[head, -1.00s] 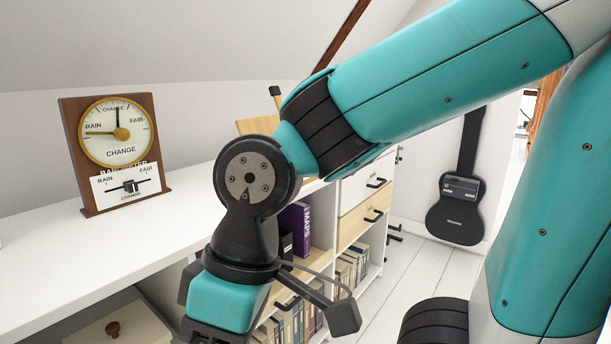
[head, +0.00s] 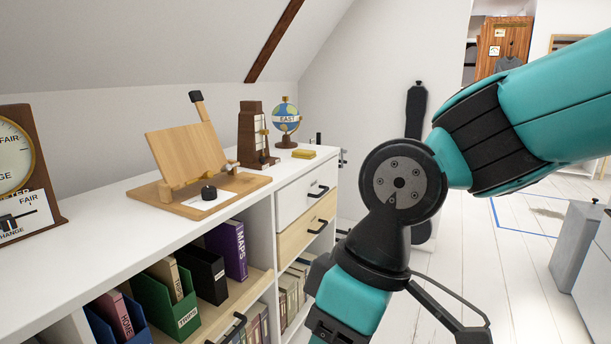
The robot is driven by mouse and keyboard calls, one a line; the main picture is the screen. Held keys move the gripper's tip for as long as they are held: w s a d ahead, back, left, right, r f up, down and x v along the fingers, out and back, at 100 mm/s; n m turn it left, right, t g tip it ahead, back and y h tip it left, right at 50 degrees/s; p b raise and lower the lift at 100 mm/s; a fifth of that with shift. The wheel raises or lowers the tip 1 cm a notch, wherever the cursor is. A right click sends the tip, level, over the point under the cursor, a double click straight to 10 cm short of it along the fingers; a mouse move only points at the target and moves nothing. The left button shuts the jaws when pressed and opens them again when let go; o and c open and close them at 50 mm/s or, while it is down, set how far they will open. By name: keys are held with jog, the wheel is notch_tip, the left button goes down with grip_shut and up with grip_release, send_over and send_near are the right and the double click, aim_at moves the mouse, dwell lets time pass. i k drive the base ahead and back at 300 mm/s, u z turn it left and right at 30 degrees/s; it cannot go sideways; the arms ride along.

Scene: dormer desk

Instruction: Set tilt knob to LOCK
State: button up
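A wooden tilting stand (head: 185,155) with a sloped board stands on the white shelf top in the head view. A small black knob (head: 209,192) sits on a white plate at the front of its base; it looks like the tilt knob. I cannot read any marks on the plate or tell where the knob points. My gripper (head: 345,315) is at the bottom, to the right of and nearer than the stand, apart from the knob. Its fingertips are cut off by the lower edge, so its opening and contents are hidden.
A barometer (head: 48,165) stands at the left edge. Books and boxes fill the shelves below. White shelf top (head: 110,228) is clear between barometer and stand.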

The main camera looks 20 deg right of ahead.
aim_at(209, 193)
jog(key=z, duration=0.7)
jog(key=i, duration=1.05)
jog(key=u, duration=2.35)
